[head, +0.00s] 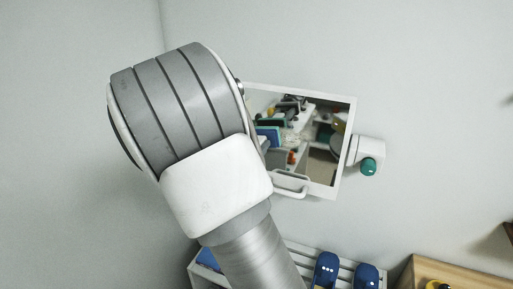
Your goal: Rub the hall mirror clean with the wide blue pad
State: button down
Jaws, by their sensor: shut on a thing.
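The hall mirror (346,120) hangs on the wall in the middle of the head view, in a white frame that looks tilted. Its glass reflects a cluttered room, including something blue on its left side; I cannot tell whether this is the pad. My arm's large grey and white links stand in front and cover the mirror's left edge. My gripper is hidden behind the arm. The wide blue pad cannot be made out directly. I cannot see whether anything touches the glass.
Below is a white slatted rack (300,256) with blue shoes (326,270). A wooden box (465,272) is at lower right.

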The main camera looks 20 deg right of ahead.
aim_at(274, 142)
jog(key=shift+x, duration=0.95)
jog(key=shift+s+d, duration=0.1)
jog(key=shift+s+d+b, duration=0.5)
jog(key=shift+s+d, duration=0.55)
jog(key=shift+s, duration=0.15)
jog(key=shift+s+d+b, duration=1.2)
jog(key=shift+s+d, duration=2.4)
jog(key=shift+d, duration=0.1)
jog(key=w+a, duration=0.5)
jog(key=shift+p, duration=0.4)
jog(key=shift+w+a, duration=0.1)
